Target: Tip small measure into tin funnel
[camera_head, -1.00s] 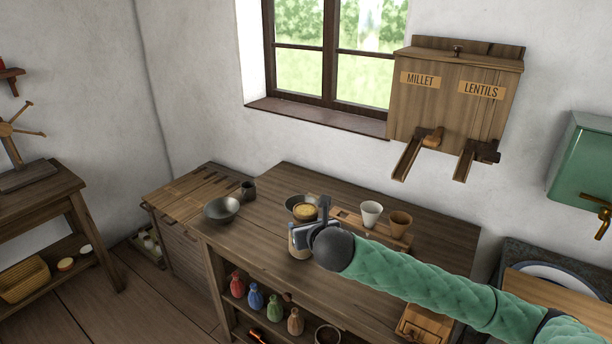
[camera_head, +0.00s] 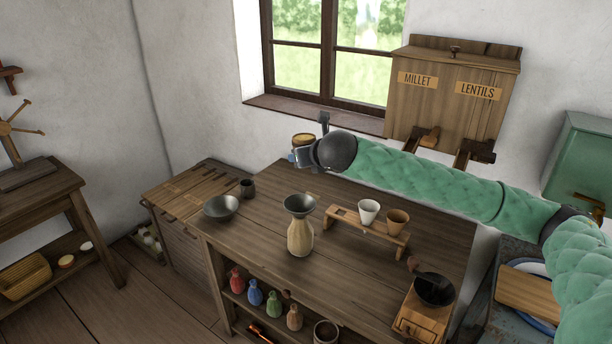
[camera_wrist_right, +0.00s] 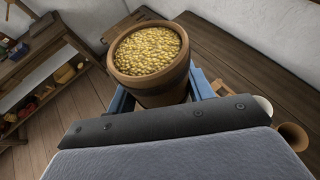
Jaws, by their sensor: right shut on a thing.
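My right gripper (camera_head: 300,157) is shut on a small wooden measure (camera_wrist_right: 150,60), brown with a darker band. It is filled nearly to the rim with yellow grain and looks about upright. In the head view the measure (camera_head: 303,140) shows above the gripper, partly hidden by it, raised over the bench. The grey tin funnel (camera_head: 299,204) sits in the mouth of a pale tan bottle (camera_head: 300,238) standing on the bench. In the head view the gripper and measure appear above the funnel, with a clear gap. My left gripper is not in view.
A small rack (camera_head: 366,228) with a white cup (camera_head: 369,211) and a brown cup (camera_head: 396,221) stands right of the bottle. A grey bowl (camera_head: 221,207) and a dark cup (camera_head: 247,188) stand left. A grinder (camera_head: 427,305) is at front right. The wall dispenser (camera_head: 455,95) hangs behind.

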